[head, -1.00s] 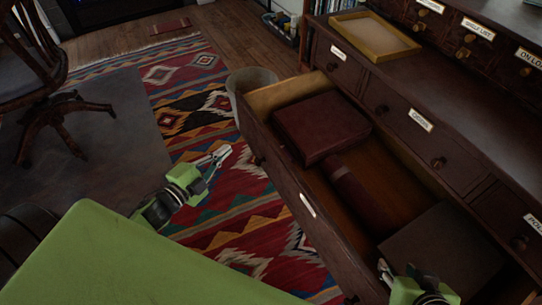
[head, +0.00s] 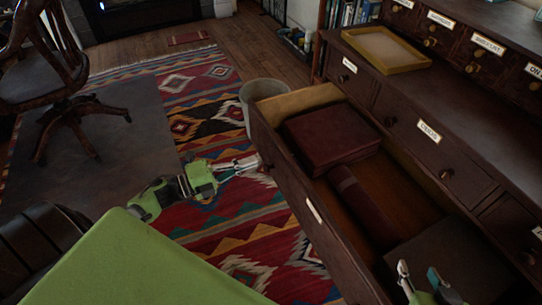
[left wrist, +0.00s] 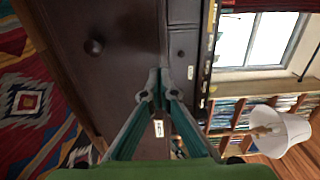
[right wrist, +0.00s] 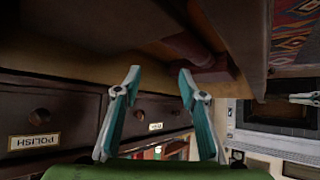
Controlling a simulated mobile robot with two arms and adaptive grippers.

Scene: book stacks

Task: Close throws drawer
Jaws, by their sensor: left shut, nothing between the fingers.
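A long, dark wood drawer (head: 290,183) is pulled out of the desk. The label (head: 314,210) on its front is too small to read. My left gripper (head: 257,162) is shut and empty, its tips close to the drawer front near its far end; contact cannot be told. In the left wrist view the shut fingertips (left wrist: 158,80) point at dark wood, with a round knob (left wrist: 94,47) to their left. My right gripper (head: 418,271) is open and empty over the near part of the drawer. In the right wrist view its fingers (right wrist: 159,71) stand apart.
A bin (head: 262,92) stands by the drawer's far end. A tray (head: 386,50) lies on the desktop. A patterned rug (head: 215,225) covers clear floor.

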